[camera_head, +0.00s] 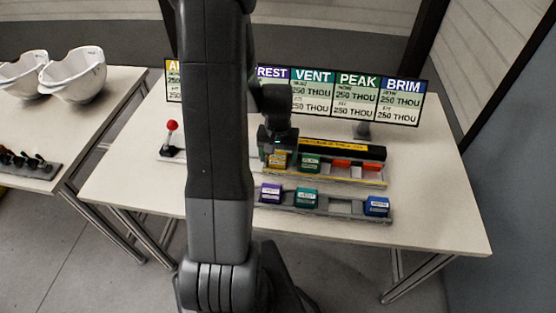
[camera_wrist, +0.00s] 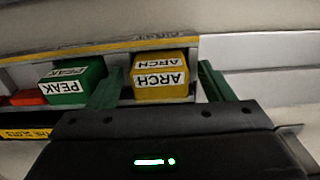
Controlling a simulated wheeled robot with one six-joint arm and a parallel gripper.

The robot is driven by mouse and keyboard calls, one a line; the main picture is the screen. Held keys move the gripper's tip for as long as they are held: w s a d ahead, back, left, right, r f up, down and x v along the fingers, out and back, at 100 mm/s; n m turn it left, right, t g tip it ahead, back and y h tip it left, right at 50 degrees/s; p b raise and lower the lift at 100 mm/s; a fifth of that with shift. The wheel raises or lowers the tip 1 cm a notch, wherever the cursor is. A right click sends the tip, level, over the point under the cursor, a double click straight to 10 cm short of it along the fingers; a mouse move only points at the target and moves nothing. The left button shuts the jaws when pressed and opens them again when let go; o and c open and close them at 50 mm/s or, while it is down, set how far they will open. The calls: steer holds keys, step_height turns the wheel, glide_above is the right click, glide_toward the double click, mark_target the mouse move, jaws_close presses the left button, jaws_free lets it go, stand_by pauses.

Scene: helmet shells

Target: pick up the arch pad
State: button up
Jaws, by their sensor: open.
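The arch pad (camera_wrist: 160,88) is a yellow block with white ARCH labels. It sits in a rack (camera_wrist: 100,47) with a yellow edge strip. In the wrist view it lies between the two green fingers of my gripper (camera_wrist: 160,70), which are spread apart, with a gap on the right side. In the head view the arch pad (camera_head: 278,160) shows just below my dark gripper (camera_head: 277,143), at the left end of the back row. The fingertips are hard to make out there, and I cannot tell whether they touch the pad.
A green peak pad (camera_wrist: 72,82) sits close to the left of the arch pad. Red pieces (camera_head: 356,165) lie farther right. A front rack holds purple (camera_head: 270,192), teal (camera_head: 307,197) and blue (camera_head: 376,206) pads. A sign board (camera_head: 312,93) and a red-knobbed lever (camera_head: 172,127) stand nearby.

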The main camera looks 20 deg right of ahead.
steer(key=c, duration=1.1)
steer(key=shift+o, duration=0.2)
steer(key=shift+r, duration=0.1)
